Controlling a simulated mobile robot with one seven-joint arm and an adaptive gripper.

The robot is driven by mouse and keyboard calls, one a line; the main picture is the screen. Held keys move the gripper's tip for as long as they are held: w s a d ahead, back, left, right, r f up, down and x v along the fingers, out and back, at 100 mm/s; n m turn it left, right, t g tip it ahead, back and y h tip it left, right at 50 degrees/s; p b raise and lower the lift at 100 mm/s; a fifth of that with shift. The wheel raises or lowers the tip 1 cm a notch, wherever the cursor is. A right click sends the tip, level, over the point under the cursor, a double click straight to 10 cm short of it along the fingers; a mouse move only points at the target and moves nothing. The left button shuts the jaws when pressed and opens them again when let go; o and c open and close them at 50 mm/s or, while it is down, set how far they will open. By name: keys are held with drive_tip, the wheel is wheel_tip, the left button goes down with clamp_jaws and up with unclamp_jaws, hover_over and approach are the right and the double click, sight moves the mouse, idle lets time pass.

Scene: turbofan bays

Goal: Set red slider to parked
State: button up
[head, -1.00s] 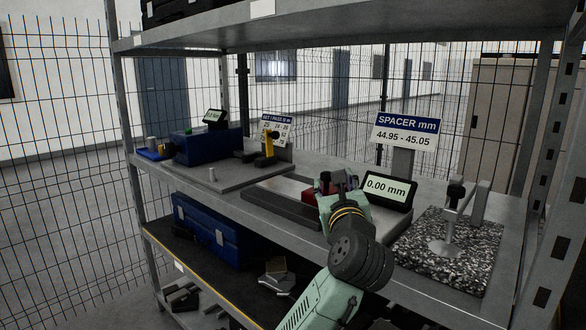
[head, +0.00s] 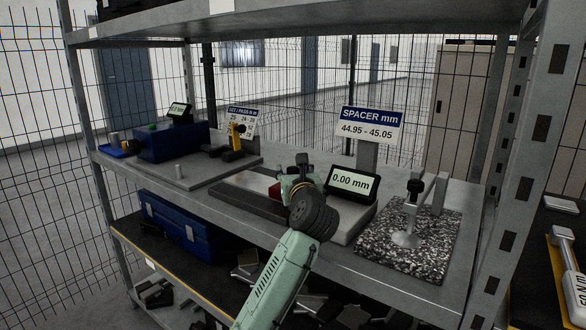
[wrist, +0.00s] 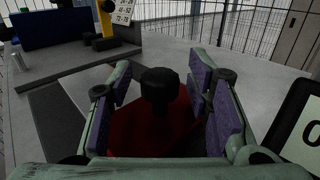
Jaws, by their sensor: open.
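The red slider (wrist: 150,132) is a red block with a black knob (wrist: 161,84) on top, in the middle of the wrist view. In the head view only a bit of the red slider (head: 275,190) shows, mostly hidden by my gripper (head: 297,178). It sits on a grey flat base (head: 238,196) with a dark strip along its front, left of the display reading 0.00 mm (head: 352,183).
A sign reading SPACER mm 44.95 - 45.05 (head: 372,125) stands behind the display. A speckled stone plate with a gauge stand (head: 395,250) is to the right. A blue box (head: 172,142) and a yellow tool (head: 236,135) are at left. Shelf posts frame both sides.

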drive_tip(key=shift+w, duration=0.1)
drive_tip(key=shift+c, duration=0.5)
clamp_jaws()
idle(0.4)
